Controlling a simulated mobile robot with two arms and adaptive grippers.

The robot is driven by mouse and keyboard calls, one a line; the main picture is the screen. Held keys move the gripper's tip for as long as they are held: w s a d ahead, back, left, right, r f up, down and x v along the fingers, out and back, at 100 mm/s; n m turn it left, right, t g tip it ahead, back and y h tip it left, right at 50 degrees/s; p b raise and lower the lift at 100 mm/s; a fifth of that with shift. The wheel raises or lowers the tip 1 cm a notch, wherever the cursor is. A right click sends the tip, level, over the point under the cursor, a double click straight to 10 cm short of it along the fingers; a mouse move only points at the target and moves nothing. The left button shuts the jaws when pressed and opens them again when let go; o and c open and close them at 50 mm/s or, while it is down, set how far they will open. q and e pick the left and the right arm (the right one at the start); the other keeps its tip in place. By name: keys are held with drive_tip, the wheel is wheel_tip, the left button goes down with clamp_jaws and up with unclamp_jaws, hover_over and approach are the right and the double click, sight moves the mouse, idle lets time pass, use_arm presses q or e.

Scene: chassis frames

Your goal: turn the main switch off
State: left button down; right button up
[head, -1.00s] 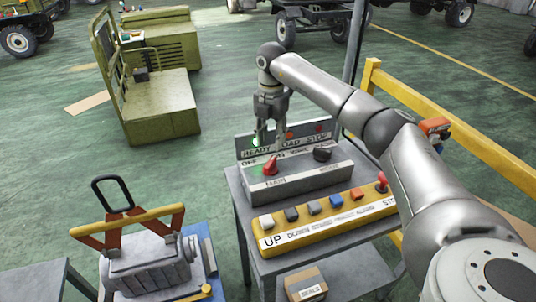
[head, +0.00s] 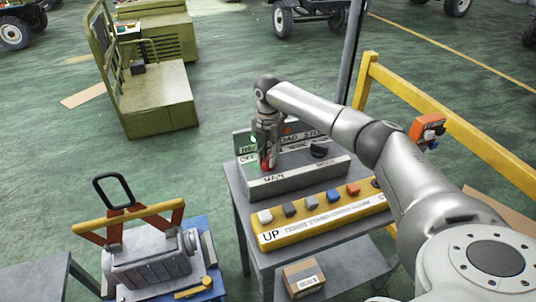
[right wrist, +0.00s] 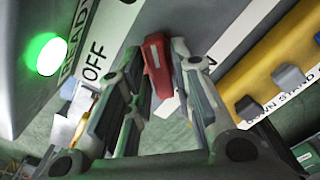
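The main switch is a red handle (head: 265,166) on top of the grey control box (head: 300,180). My right gripper (head: 267,148) is lowered over it from above. In the right wrist view the red handle (right wrist: 157,68) stands between the two fingers of the right gripper (right wrist: 158,52), with narrow gaps visible on both sides. The fingers look open around it; contact is not clear. The OFF label (right wrist: 93,62) lies left of the handle. A green READY lamp (right wrist: 44,54) is lit beyond it. My left gripper is not in view.
A black knob (head: 320,150) sits right of the switch. A yellow button panel (head: 290,236) lies in front on the same grey cart. A yellow rail (head: 450,135) runs along the right. A winch-like unit with orange clamp arms (head: 150,258) stands front left.

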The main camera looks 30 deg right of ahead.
clamp_jaws()
drive_tip(key=shift+n+b, duration=0.3)
drive_tip(key=shift+n, duration=0.1)
drive_tip(key=n+b, duration=0.1)
drive_tip(key=n, duration=0.2)
drive_tip(key=shift+b, duration=0.3)
drive_tip(key=n+b, duration=0.1)
drive_tip(key=n, duration=0.2)
drive_tip(key=shift+n, duration=0.3)
drive_tip(key=n+b, duration=0.2)
drive_tip(key=n, duration=0.3)
drive_tip(key=n+b, duration=0.1)
drive_tip(key=n, duration=0.4)
drive_tip(key=shift+n, duration=0.3)
